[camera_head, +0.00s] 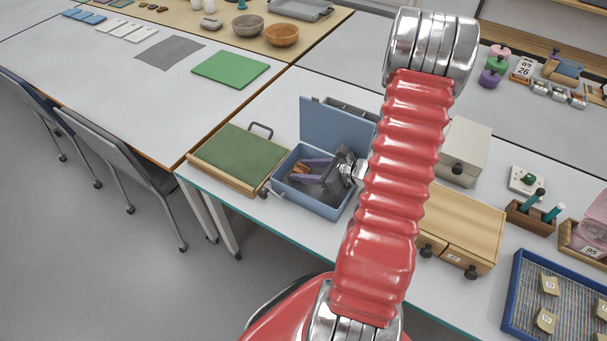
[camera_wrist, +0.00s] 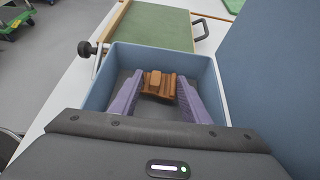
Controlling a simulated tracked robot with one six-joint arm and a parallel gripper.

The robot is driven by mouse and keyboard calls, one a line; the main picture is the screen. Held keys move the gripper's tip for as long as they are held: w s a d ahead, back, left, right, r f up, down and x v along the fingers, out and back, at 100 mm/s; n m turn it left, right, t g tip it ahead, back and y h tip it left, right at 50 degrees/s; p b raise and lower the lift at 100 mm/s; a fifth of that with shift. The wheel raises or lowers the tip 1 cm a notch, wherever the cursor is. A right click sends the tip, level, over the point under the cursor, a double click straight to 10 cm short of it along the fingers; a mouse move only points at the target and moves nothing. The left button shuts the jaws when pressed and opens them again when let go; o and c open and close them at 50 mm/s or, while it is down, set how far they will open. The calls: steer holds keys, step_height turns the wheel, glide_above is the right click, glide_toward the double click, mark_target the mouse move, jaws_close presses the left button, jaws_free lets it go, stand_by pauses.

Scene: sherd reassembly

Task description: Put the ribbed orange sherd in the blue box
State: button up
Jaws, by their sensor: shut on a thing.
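The blue box (camera_head: 303,201) stands open on the table, with its lid (camera_head: 333,124) raised at the back. My gripper (camera_head: 302,171) reaches down into the box, its purple fingers inside the walls. In the wrist view the fingers (camera_wrist: 160,84) are shut on the ribbed orange sherd (camera_wrist: 158,90), which lies between their tips. The grey box floor shows around the sherd; I cannot tell whether the sherd touches it. The box walls (camera_wrist: 101,82) surround the fingers.
A green-topped wooden board (camera_head: 238,154) lies left of the box. A wooden drawer unit (camera_head: 463,222) and a pale grey box (camera_head: 466,143) stand to the right. A blue-rimmed tray (camera_head: 512,285) with tagged sherds is at the far right.

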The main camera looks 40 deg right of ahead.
steer(key=shift+f, duration=0.75)
steer(key=o, duration=1.1)
steer(key=shift+f, duration=0.1)
steer(key=shift+c, duration=0.2)
steer(key=shift+s+d+r, duration=0.2)
steer(key=shift+s+r, duration=0.15)
steer(key=shift+s, duration=0.05)
steer(key=v, duration=1.1)
steer(key=shift+a, duration=0.1)
